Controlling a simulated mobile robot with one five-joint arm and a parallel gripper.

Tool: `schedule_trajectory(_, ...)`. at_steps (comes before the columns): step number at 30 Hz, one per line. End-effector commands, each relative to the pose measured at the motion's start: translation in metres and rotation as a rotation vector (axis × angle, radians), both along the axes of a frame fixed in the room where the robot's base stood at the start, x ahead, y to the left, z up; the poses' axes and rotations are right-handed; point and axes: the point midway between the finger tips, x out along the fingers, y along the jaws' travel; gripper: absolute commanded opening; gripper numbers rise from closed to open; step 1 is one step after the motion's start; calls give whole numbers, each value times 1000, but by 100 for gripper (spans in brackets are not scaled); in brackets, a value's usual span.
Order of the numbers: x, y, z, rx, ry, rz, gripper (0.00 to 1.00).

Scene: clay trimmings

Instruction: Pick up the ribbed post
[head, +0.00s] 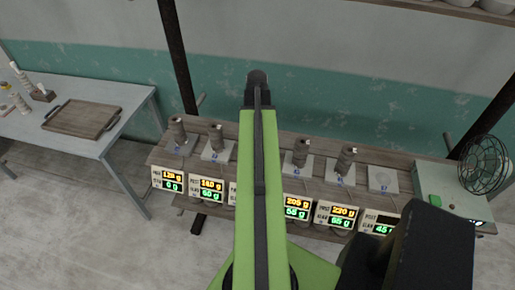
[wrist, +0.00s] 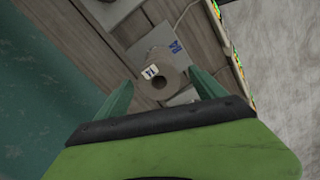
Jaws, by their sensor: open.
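In the wrist view, a grey-brown round post (wrist: 157,62) with a hole in its end and a small white tag stands between the two green fingers of my gripper (wrist: 161,79). The fingers are open, one on each side, with a gap to the post; I cannot tell whether they are level with it or above it. Its ribs are not clear here. In the head view, posts stand on plates: far left (head: 178,131), second (head: 216,138), and two right of my arm (head: 301,153), (head: 346,160). My arm hides the middle of the row and the gripper.
Lit displays (head: 334,216) line the front edge of the wooden bench (head: 270,160). A plate (head: 383,180) at right is empty. A fan (head: 484,163) stands on a pale green box (head: 447,196) at far right. A side table (head: 75,140) with a wooden tray (head: 83,118) is at left.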

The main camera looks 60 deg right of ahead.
Motion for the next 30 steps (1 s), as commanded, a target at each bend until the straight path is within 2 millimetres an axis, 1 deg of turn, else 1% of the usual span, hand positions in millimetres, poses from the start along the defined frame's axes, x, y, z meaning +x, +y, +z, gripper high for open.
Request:
schedule_trajectory(1, 0, 0, -12, 0, 0, 0, 79)
schedule_trajectory(6, -1, -1, -43, 0, 0, 0, 79)
schedule_trajectory(7, -1, -1, -47, 0, 0, 0, 79)
schedule_trajectory(9, 0, -1, -51, 0, 0, 0, 79)
schedule_trajectory(15, 0, -1, -47, 0, 0, 1, 79)
schedule_trajectory(16, 0, -1, -47, 0, 0, 1, 78)
schedule_trajectory(30, 0, -1, -47, 0, 0, 1, 17)
